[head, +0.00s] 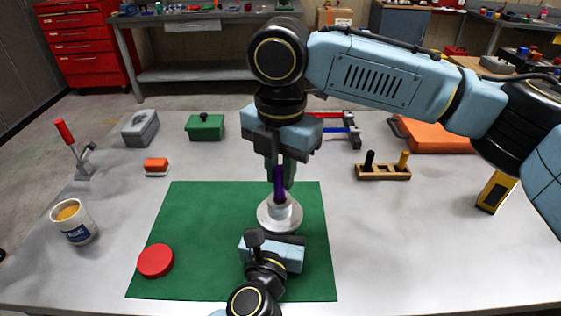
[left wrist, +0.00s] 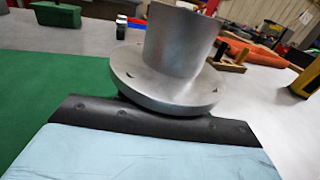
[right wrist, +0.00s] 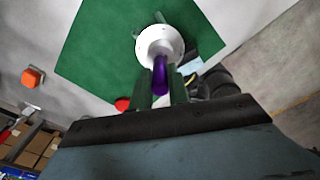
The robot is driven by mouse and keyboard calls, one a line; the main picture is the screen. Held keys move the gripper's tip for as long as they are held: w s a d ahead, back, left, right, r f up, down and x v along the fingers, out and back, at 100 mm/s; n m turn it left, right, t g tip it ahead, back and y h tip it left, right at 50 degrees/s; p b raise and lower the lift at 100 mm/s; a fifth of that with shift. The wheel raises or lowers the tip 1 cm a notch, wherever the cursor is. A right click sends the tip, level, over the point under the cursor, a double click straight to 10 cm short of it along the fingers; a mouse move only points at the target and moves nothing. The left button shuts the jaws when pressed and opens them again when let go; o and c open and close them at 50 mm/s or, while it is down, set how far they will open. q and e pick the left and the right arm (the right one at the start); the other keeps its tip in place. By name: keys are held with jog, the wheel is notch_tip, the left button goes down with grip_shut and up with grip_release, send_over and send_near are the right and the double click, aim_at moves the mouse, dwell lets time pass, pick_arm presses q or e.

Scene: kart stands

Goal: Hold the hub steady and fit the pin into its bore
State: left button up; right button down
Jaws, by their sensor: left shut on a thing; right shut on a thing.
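The hub (head: 280,215) is a silver flanged piece with a raised round collar, above the green mat. It fills the middle of the left wrist view (left wrist: 175,60). My left gripper (head: 274,237) is shut on the hub from the near side; its fingertips are mostly hidden. The purple pin (head: 279,184) is held roughly upright by my right gripper (head: 279,174), right above the hub. In the right wrist view the pin (right wrist: 160,76) lies between the two fingers and overlaps the hub. The pin's lower end meets the collar's top in the head view; I cannot tell whether it is inside the bore.
A green mat (head: 190,240) lies below, with a red disc (head: 155,261) on its left part. A mug (head: 74,222) stands left. A wooden block with pegs (head: 383,173) stands right, and a green box (head: 205,127) behind. The table's right front is clear.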

jog(key=shift+f, duration=1.45)
jog(key=c, duration=1.3)
grip_release()
jog(key=shift+o, duration=0.2)
notch_tip(320, 180, up, 12)
jog(key=shift+f, duration=0.1)
